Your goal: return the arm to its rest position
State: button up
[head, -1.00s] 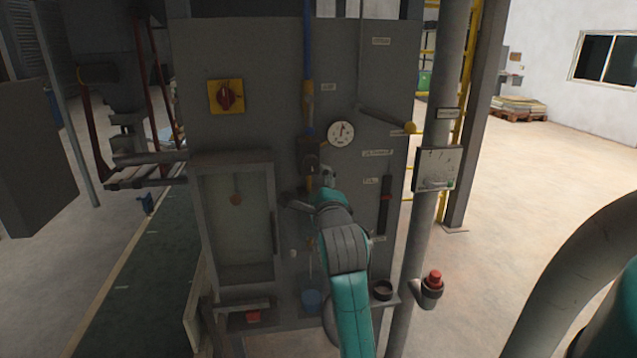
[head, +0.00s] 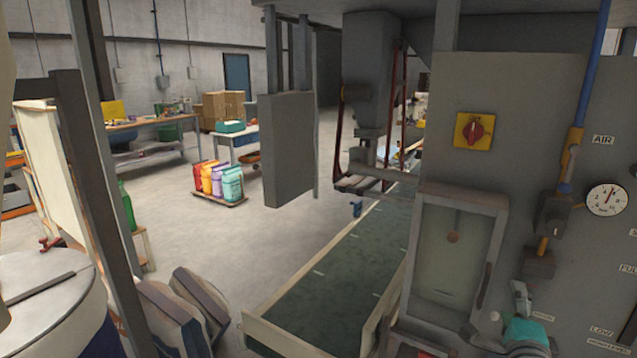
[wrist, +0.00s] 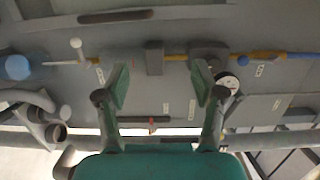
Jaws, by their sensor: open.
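My gripper (wrist: 160,84) is open in the wrist view, its two fingers wide apart with nothing between them. It faces the grey machine panel (wrist: 180,105). The yellow and blue air pipe (wrist: 265,54) runs across beyond the fingertips, with a dark valve body (wrist: 207,52) on it. In the head view only a small teal and grey end part of my arm shows at the bottom right, in front of the panel and below the pipe's lower fitting (head: 538,262). The rest of the arm is out of that view.
The panel carries a red rotary switch (head: 473,130), a round gauge (head: 607,199) and a windowed door (head: 455,255). A green conveyor (head: 335,275) runs to its left. Sacks (head: 217,182) stand on a pallet on open floor. A white drum (head: 45,290) is at the lower left.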

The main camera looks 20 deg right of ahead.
jog(key=s+a+f+n+t+y, duration=0.1)
jog(key=s+a+f+n+y, duration=0.1)
jog(key=s+a+f+n, duration=0.35)
jog(key=s+a+f+n+y, duration=0.2)
jog(key=a+f+n, duration=0.2)
jog(key=a+f, duration=0.4)
jog(key=s+a+f+n+t+y, duration=0.1)
jog(key=s+a+f+n+y, duration=0.3)
jog(key=a, duration=0.4)
jog(key=s+a+f+n+y, duration=0.1)
jog(key=s+a+n, duration=0.4)
jog(key=s, duration=0.5)
jog(key=s+a+f+n+y, duration=0.2)
jog(key=s+a+n, duration=0.4)
jog(key=s, duration=0.5)
jog(key=shift+s+a+n+g+y, duration=0.2)
jog(key=shift+s+n+g+y, duration=0.1)
jog(key=shift+n, duration=0.65)
jog(key=shift+w, duration=0.1)
